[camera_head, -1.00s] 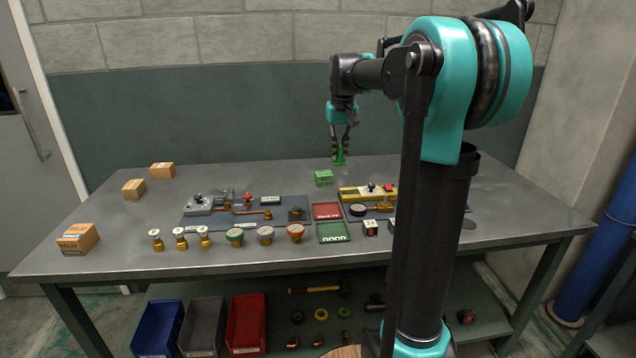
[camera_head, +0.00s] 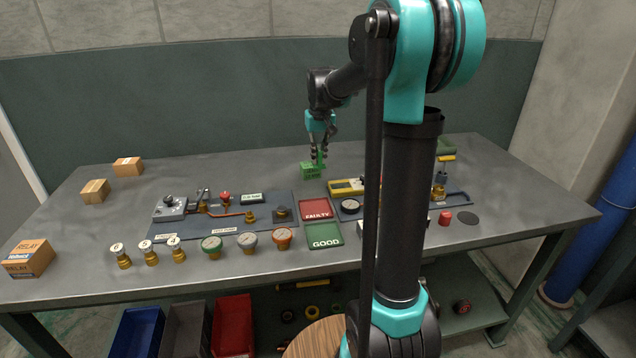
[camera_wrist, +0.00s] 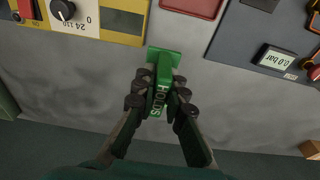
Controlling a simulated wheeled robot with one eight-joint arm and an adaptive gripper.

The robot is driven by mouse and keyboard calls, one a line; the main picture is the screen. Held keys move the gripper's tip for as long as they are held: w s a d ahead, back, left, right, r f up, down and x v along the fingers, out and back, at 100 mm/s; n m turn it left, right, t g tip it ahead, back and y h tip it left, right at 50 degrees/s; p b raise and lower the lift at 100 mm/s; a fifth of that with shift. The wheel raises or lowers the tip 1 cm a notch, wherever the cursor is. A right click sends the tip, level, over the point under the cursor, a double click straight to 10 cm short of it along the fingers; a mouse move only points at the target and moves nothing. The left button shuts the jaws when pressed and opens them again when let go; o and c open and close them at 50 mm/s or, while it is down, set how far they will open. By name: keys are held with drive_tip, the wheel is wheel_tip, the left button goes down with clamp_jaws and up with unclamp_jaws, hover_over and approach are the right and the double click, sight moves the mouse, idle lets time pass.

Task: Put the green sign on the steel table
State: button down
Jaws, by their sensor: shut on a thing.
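The steel table (camera_head: 110,238) is the long grey bench along the wall. My gripper (camera_head: 317,153) is over its back middle, pointing down and shut on the green sign (camera_head: 321,160). The sign also shows in the wrist view (camera_wrist: 163,68), between my fingertips (camera_wrist: 160,97), with pale lettering on it. Whether the sign touches this piece or the table cannot be told.
The yellow meter (camera_head: 346,187), red FAULTY tray (camera_head: 315,209) and green GOOD tray (camera_head: 324,236) lie in front. A blue board (camera_head: 190,222) with fittings is left of them. Cardboard boxes (camera_head: 95,191) stand far left.

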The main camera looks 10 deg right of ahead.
sight(318, 191)
wheel_tip(318, 191, down, 10)
drive_tip(key=shift+r, duration=0.1)
idle(0.4)
drive_tip(key=shift+f, duration=0.2)
drive_tip(key=c, duration=1.9)
unclamp_jaws()
drive_tip(key=shift+o, duration=0.2)
drive_tip(key=shift+r, duration=0.1)
